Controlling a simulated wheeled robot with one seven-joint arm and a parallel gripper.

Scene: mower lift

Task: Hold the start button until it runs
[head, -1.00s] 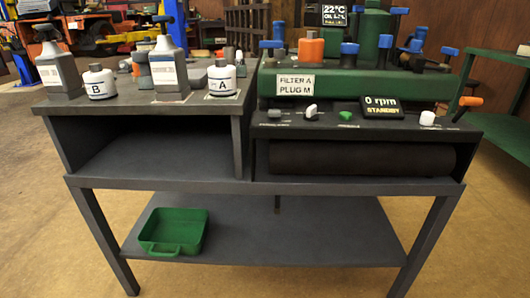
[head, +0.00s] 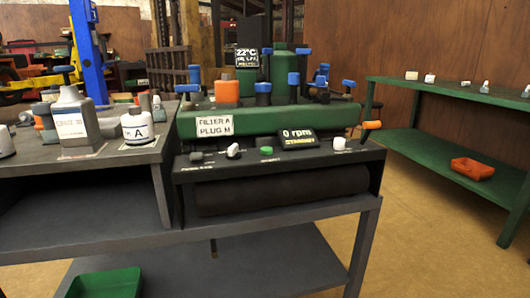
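A small green button (head: 266,150) sits on the sloped black control panel (head: 357,156) of the machine, likely the start button; its label is too small to read. A display (head: 298,136) beside it reads 0 rpm STANDBY. A grey knob (head: 196,156) and a white switch (head: 233,151) are left of the button. A white knob (head: 339,143) and an orange-handled lever (head: 371,125) are to its right. Nothing touches the button. My gripper is not in view.
The machine stands on a grey bench (head: 95,245) with bottles on its left part. A green tray (head: 104,284) is on the lower shelf. A green table (head: 440,97) with small items and an orange tray (head: 472,168) stands at right. Floor between them is clear.

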